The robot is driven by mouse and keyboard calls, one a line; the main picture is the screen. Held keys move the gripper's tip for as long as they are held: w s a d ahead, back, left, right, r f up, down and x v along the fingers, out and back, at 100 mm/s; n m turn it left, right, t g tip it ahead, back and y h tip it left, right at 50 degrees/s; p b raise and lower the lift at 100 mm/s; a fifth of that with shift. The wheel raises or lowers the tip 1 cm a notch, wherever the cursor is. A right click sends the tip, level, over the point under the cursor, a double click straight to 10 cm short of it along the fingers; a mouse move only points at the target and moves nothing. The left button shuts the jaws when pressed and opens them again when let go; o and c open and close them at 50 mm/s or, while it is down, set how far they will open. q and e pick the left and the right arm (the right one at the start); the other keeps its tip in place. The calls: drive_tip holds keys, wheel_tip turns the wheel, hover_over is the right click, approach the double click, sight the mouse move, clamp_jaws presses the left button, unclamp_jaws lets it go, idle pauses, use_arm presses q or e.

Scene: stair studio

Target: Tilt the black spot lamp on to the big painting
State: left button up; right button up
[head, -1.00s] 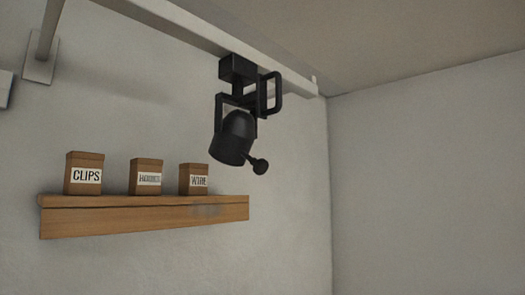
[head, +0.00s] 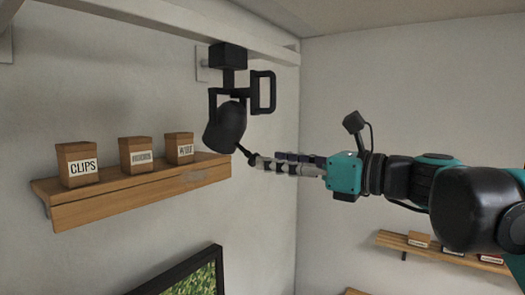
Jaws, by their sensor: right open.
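The black spot lamp (head: 225,127) hangs from the ceiling rail, its head pointing down and slightly left. A thin stem with a knob runs from the head down to the right, and its end meets my fingertips. My right gripper (head: 256,161) reaches in from the right with its fingers open around or beside the stem's end; I cannot tell which. The fingers partly hide the knob. A black-framed green painting (head: 203,277) shows only its upper corner at the bottom edge. My left gripper is out of view.
The white rail (head: 165,25) runs along the top. A wooden shelf (head: 130,196) with boxes labelled CLIPS (head: 77,165) and others is left of the lamp. Another shelf (head: 400,240) with small boxes is at lower right, behind my arm. The space below the lamp is clear.

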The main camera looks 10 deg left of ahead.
sight(255, 159)
drive_tip(key=p+x, duration=0.1)
drive_tip(key=x, duration=0.4)
drive_tip(key=shift+w+a, duration=0.1)
drive_tip(key=shift+a, duration=0.25)
drive_tip(key=shift+f, duration=0.1)
clamp_jaws()
